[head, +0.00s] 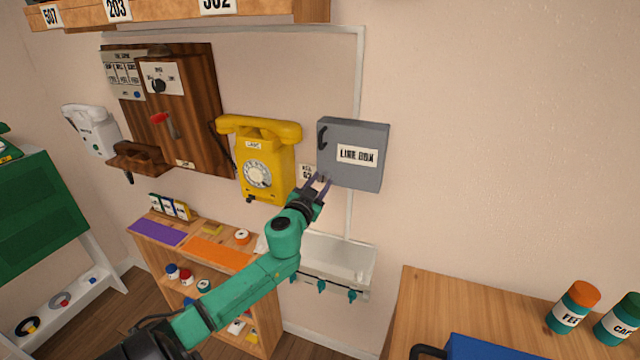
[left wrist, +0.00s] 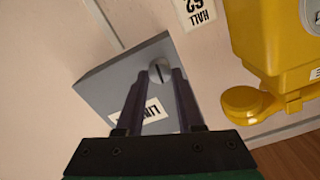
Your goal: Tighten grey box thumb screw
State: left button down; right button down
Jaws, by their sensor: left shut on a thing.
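The grey box (head: 353,135), labelled "LINE BOX", is mounted on the wall right of the yellow phone (head: 260,160). My left gripper (head: 318,182) is at the box's lower left corner. In the left wrist view the grey box (left wrist: 110,85) appears tilted, and its round grey thumb screw (left wrist: 160,71) with a dark slot lies between the fingertips of my left gripper (left wrist: 161,80). The fingers are shut on the screw. In the head view the fingers cover the screw. My right gripper is not in view.
The yellow phone (left wrist: 270,50) is close beside the gripper. A white wall tray (head: 340,255) with green hooks hangs below the box. A wooden shelf unit (head: 262,290) stands lower left. A wooden table (head: 425,290) with bottles is at the lower right.

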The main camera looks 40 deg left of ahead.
pick_arm(q)
jog(key=m, duration=0.4)
jog(key=shift+m, duration=0.3)
jog(key=m, duration=0.4)
jog(key=shift+f+m, duration=0.1)
jog(key=shift+m, duration=0.2)
jog(key=m+p, duration=0.1)
jog(key=m, duration=0.3)
jog(key=shift+m, duration=0.3)
jog(key=m, duration=0.3)
jog(key=shift+m, duration=0.3)
jog(key=m+p, duration=0.1)
jog(key=m, duration=0.3)
jog(key=shift+m, duration=0.3)
jog(key=m+p, duration=0.1)
jog(key=m, duration=0.2)
jog(key=shift+m, duration=0.3)
jog(key=m+p, duration=0.1)
jog(key=m, duration=0.4)
jog(key=shift+a+p, duration=0.1)
jog(key=shift+p, duration=0.2)
jog(key=shift+f+m+p, duration=0.1)
jog(key=shift+m+p, duration=0.4)
jog(key=shift+m, duration=1.1)
